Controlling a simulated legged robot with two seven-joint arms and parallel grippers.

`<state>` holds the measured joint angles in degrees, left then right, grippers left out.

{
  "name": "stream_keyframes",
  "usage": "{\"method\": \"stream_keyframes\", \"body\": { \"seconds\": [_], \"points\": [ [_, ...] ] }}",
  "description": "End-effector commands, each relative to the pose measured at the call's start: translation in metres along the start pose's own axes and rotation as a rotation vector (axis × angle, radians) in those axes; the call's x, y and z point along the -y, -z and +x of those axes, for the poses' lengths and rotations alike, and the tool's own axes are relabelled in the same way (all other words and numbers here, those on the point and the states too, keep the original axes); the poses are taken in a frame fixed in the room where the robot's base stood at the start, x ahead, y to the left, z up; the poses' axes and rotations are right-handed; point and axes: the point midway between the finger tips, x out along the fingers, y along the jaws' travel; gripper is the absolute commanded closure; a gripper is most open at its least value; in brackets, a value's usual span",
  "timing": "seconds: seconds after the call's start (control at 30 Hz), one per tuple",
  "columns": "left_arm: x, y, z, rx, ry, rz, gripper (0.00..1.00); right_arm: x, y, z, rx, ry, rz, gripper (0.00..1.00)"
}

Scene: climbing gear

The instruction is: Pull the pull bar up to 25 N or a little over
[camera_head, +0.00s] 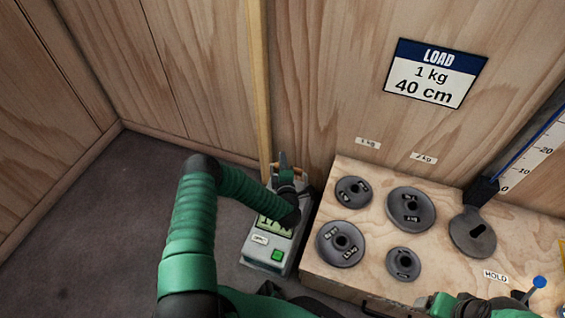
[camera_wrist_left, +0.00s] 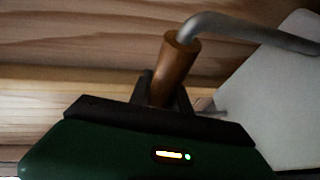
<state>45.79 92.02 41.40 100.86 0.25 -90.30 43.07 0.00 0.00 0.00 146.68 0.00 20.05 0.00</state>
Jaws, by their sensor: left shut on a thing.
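The pull bar shows in the left wrist view as a brown wooden grip (camera_wrist_left: 175,68) on a bent grey metal rod (camera_wrist_left: 245,30). My left gripper (camera_wrist_left: 166,88) is shut on the wooden grip. In the head view my left gripper (camera_head: 284,165) is at the top of a pale grey instrument (camera_head: 262,250) on the floor. Its green display (camera_head: 272,226) is partly covered by my arm, so I cannot read the full number. A green button (camera_head: 277,255) is below the display. Part of my right arm shows at the bottom right; its fingers are unclear.
A wooden box (camera_head: 325,268) right of the instrument carries several grey weight discs (camera_head: 411,209). A blue-knobbed lever (camera_head: 538,283) stands near the HOLD label (camera_head: 495,276). A LOAD sign (camera_head: 436,74) and a scale (camera_head: 530,155) are on the wall. Floor is free at left.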

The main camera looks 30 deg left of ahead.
Motion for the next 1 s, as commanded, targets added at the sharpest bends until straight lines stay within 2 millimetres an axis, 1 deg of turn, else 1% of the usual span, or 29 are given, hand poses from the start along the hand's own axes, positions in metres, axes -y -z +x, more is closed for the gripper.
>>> {"method": "stream_keyframes", "body": {
  "seconds": [0.87,0.9,1.0],
  "points": [
    [0.035,-0.004,0.006,0.000,-0.002,0.000,1.00,0.000,-0.005,0.023,0.000,0.000,0.000,0.22],
    [0.034,-0.003,0.006,0.000,-0.002,0.000,0.73,0.000,-0.005,0.022,0.000,0.000,0.000,0.22],
    [0.034,-0.003,0.006,0.000,-0.001,0.000,0.60,0.000,-0.005,0.021,0.000,0.000,0.000,0.22]
  ]
}}
